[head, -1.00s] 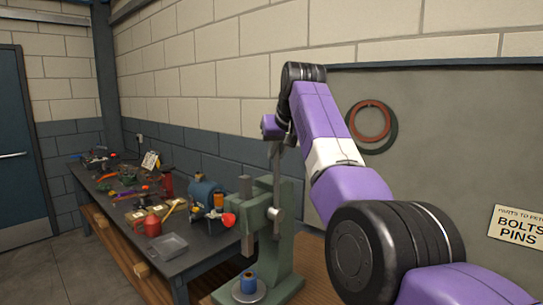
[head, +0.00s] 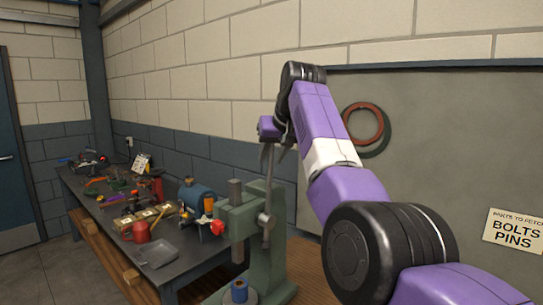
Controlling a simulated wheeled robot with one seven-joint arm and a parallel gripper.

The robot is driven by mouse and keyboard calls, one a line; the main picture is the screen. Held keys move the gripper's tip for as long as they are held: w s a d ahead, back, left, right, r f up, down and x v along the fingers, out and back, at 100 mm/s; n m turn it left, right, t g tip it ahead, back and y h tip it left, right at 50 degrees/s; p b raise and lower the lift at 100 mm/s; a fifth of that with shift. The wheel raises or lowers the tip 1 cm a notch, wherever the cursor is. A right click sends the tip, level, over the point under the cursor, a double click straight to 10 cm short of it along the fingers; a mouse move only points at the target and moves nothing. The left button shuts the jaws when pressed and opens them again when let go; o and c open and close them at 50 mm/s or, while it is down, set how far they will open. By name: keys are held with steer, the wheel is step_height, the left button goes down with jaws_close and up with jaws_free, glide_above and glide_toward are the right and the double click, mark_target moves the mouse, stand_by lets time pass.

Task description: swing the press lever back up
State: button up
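The green press (head: 272,262) stands at the right end of the workbench area. Its grey lever rod (head: 268,185) points nearly straight up from the round pivot hub (head: 265,218). My gripper (head: 273,137) is at the rod's upper end, below my purple arm. The gripper is small and partly covered, so I cannot tell whether its fingers are closed on the rod. The press's grey ram (head: 235,192) rises above the front of its head. A blue cylindrical part (head: 239,291) stands on the round plate under the ram.
A grey board (head: 440,130) with hanging rings stands behind my arm.

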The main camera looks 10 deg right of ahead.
steer(key=b+v, duration=0.2)
steer(key=v, duration=0.5)
steer(key=shift+s+r+b, duration=0.25)
steer(key=shift+r+b, duration=0.05)
steer(key=shift+b, duration=0.1)
steer(key=shift+s, duration=0.1)
